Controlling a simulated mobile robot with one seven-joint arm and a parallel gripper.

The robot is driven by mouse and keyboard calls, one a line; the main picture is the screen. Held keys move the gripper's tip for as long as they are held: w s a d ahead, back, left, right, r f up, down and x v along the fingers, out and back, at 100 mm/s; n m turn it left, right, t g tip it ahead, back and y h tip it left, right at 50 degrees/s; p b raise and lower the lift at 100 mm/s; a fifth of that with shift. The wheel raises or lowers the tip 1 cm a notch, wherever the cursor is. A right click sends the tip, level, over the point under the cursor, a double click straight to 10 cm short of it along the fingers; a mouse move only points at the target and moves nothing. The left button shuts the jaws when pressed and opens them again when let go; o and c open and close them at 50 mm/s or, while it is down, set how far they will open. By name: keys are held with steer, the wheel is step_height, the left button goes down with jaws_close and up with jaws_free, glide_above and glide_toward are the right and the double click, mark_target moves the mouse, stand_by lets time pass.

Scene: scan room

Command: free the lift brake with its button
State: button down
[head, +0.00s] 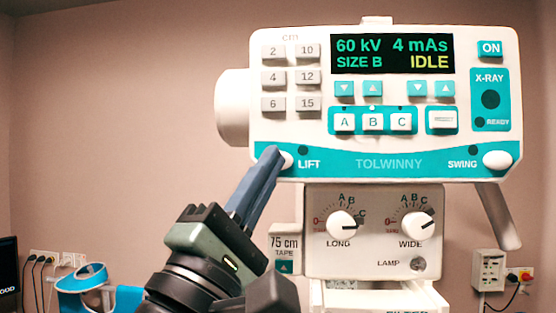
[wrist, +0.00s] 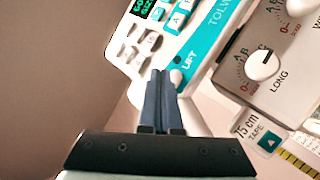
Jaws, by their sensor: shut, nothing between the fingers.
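The white LIFT button (head: 287,160) sits at the lower left of the X-ray head's control panel (head: 300,120), beside the word LIFT. A small dark lamp (head: 303,150) sits just above it. My gripper (head: 273,152) is shut and empty, and its fingertips overlap the left part of the button. In the wrist view the button (wrist: 177,77) shows just right of my fingertips (wrist: 160,75). I cannot tell whether the tips touch it or whether it is pressed in. The display (head: 392,53) reads 60 kV, 4 mAs, SIZE B, IDLE.
A white SWING button (head: 497,160) is at the panel's right end. Below are the LONG knob (head: 341,225), the WIDE knob (head: 414,226) and a tape label (head: 284,252). A handle (head: 499,215) hangs at right.

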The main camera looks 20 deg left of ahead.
steer(key=shift+w, duration=0.15)
steer(key=shift+w+a, duration=0.1)
steer(key=shift+w, duration=0.2)
steer(key=shift+w+a, duration=0.1)
steer(key=shift+w, duration=0.2)
stand_by(0.6)
stand_by(0.3)
steer(key=shift+s+d, duration=0.2)
steer(key=shift+s, duration=0.55)
steer(key=shift+s, duration=0.1)
steer(key=shift+s+d+p, duration=0.2)
steer(key=shift+s+d, duration=0.05)
steer(key=shift+s, duration=0.5)
steer(key=shift+s+d+p, duration=0.2)
steer(key=shift+s+p, duration=0.05)
steer(key=shift+s, duration=0.55)
steer(key=shift+s+d+p, duration=0.2)
steer(key=shift+s+d, duration=0.05)
steer(key=shift+s, duration=0.5)
